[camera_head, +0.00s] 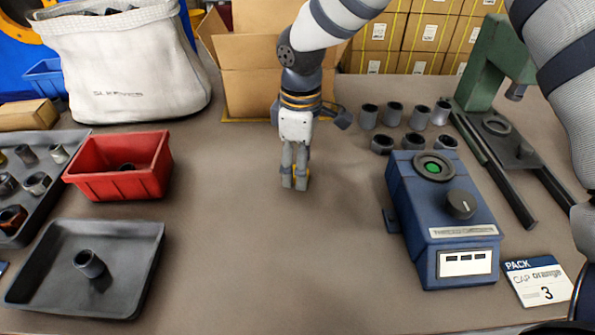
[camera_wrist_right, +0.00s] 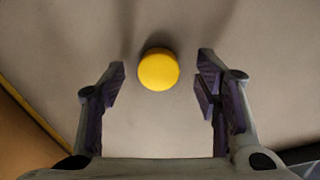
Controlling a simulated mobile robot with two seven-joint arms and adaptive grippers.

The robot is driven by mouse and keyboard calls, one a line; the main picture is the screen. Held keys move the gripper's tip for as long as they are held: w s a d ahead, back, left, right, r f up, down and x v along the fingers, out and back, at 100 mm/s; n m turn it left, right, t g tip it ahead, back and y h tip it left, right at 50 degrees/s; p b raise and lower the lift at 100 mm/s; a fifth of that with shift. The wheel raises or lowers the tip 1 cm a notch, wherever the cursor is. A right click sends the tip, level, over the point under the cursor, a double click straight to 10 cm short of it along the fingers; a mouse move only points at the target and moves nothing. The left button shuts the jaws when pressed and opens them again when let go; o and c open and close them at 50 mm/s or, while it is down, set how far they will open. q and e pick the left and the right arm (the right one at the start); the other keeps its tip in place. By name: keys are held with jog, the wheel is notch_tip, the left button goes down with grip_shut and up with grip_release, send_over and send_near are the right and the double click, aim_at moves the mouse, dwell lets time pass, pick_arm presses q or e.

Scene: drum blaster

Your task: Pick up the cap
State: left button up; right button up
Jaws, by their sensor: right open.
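The yellow round cap (camera_wrist_right: 158,69) lies on the table in the right wrist view, ahead of and between the open fingers, with a gap on either side. My right gripper (camera_head: 294,184) points down over the middle of the table. It also shows in the right wrist view (camera_wrist_right: 160,80), open and empty. My left gripper is not in view.
A blue machine (camera_head: 425,215) stands right of the gripper, with several grey cylinders (camera_head: 392,115) behind it. A red bin (camera_head: 125,180), a grey tray (camera_head: 40,290) and a white bag (camera_head: 135,70) are left. A cardboard box (camera_head: 250,95) stands behind. The table's front middle is clear.

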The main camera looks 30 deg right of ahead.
jog(key=shift+f, duration=0.7)
jog(key=shift+r, duration=0.1)
jog(key=c, duration=0.9)
